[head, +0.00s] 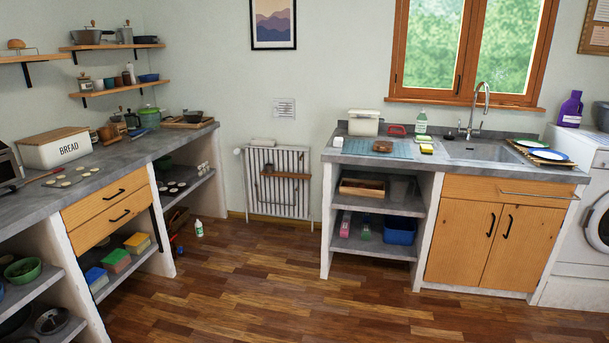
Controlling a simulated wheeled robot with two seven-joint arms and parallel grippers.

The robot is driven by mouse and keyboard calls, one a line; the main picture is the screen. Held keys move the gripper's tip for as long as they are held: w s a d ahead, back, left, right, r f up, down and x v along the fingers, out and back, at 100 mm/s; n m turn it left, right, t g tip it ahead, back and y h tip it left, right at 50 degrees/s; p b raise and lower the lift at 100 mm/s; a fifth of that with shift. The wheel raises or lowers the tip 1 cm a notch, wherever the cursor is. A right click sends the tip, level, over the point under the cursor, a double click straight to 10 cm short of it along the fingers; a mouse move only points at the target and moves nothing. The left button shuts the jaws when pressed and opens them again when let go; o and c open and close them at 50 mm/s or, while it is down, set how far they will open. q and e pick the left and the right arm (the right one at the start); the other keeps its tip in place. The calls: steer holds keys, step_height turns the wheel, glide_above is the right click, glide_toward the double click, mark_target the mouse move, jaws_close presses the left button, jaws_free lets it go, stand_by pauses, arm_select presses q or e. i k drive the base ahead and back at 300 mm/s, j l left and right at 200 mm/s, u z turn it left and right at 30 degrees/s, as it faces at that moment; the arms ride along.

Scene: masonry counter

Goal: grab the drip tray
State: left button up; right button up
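I cannot single out the drip tray with certainty. A flat blue-teal mat or tray (357,149) lies on the grey counter left of the sink, with a small brown object (383,146) on it. Right of the sink, a dark flat rack or tray (520,149) lies partly under a green plate (533,143) and a blue-rimmed white plate (549,155). Neither of my grippers is in view.
The sink (485,151) is set in the right counter, with a tap (484,100) behind it. A white washing machine (577,245) stands at the right. The left counter holds a bread box (56,147). The wooden floor (250,285) between the counters is clear.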

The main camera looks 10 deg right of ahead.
mark_target(379, 146)
steer(key=i+z, duration=0.2)
steer(key=i, duration=2.15)
